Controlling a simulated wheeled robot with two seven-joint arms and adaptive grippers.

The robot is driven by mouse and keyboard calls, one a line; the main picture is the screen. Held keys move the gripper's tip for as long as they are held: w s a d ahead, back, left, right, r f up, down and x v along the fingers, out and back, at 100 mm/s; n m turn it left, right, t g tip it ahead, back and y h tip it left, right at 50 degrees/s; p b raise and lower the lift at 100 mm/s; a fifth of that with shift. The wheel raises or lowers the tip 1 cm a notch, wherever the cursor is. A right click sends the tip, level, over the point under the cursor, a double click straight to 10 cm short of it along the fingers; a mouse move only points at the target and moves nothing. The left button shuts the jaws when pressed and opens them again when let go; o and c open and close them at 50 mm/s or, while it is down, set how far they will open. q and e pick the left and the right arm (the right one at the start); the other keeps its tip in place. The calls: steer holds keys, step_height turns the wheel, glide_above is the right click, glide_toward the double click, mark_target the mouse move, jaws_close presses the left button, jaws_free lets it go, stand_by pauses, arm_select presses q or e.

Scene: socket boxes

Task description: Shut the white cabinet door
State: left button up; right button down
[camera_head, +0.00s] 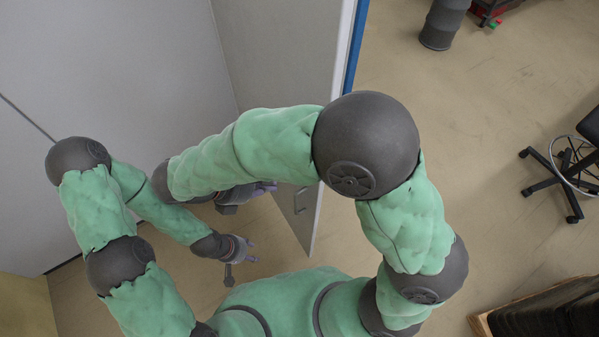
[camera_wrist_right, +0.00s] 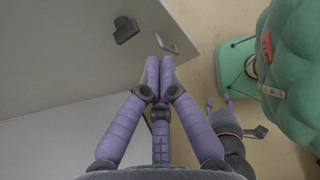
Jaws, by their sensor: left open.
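The white cabinet door (camera_head: 317,200) stands open in the head view, its panel running from the top down to a free lower corner. A small handle (camera_head: 300,209) is on its inner face. It also shows in the right wrist view (camera_wrist_right: 174,43), beside a dark block (camera_wrist_right: 125,30) on the door. My right gripper (camera_head: 266,188) is beside that face, partly hidden by my arm. Its purple fingertips (camera_wrist_right: 160,62) are together, with nothing seen between them, just short of the handle; contact cannot be told. My left gripper (camera_head: 250,249) is open and empty, lower left of the door.
A large grey-white cabinet surface (camera_head: 120,65) fills the upper left. Beyond the door are a dark cylinder (camera_head: 441,25), a wheeled chair (camera_head: 572,165) and a dark stack on a wooden pallet (camera_head: 545,312). The floor between them is clear.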

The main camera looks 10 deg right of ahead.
steer(key=w+d+f+b, duration=0.1)
steer(key=w+d+f, duration=0.2)
steer(key=d+f, duration=0.3)
steer(key=shift+w+d+b, duration=0.2)
steer(key=shift+d+b, duration=0.1)
steer(key=shift+d, duration=1.95)
steer(key=shift+d, duration=0.1)
